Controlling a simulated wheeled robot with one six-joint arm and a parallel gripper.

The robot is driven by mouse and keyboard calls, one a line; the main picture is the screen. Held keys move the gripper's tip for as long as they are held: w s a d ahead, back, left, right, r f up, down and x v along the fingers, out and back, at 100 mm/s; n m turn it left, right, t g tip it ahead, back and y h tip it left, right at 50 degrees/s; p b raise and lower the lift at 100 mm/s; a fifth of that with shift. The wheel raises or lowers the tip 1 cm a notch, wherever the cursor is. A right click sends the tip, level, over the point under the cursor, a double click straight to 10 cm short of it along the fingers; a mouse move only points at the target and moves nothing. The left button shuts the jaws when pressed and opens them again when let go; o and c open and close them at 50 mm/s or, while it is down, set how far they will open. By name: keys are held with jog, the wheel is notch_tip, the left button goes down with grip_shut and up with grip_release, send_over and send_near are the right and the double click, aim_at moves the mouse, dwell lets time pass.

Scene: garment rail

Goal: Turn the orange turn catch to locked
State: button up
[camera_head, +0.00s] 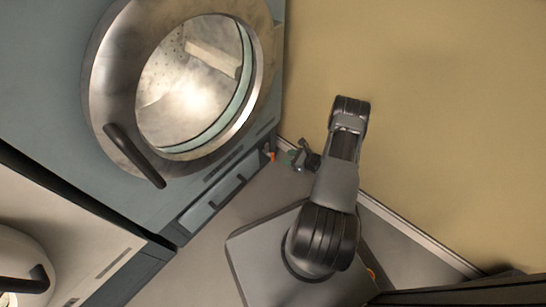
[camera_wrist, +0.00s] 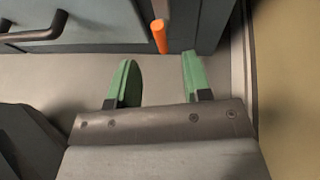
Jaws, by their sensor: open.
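The orange turn catch (camera_wrist: 159,36) shows in the wrist view as a short orange bar on the lower front of the grey-blue machine. In the head view the catch (camera_head: 272,156) is a small orange spot near the machine's lower right corner. My gripper (camera_wrist: 158,80) has green fingers spread apart, with nothing between them. The catch lies beyond the fingertips, between their lines, and appears apart from them. In the head view my gripper (camera_head: 293,157) is close to the right of the catch. The catch's mounting is hard to make out.
The machine has a round glass door (camera_head: 190,85) with a dark handle (camera_head: 134,156). Below is a drawer (camera_head: 212,203) with a dark bar handle (camera_wrist: 35,30). A tan wall (camera_head: 440,110) stands close on the right. Grey floor (camera_wrist: 80,75) lies clear before the machine.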

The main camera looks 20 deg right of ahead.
aim_at(273, 155)
jog(key=b+x, duration=0.3)
jog(key=x, duration=0.6)
grip_shut()
dwell(0.4)
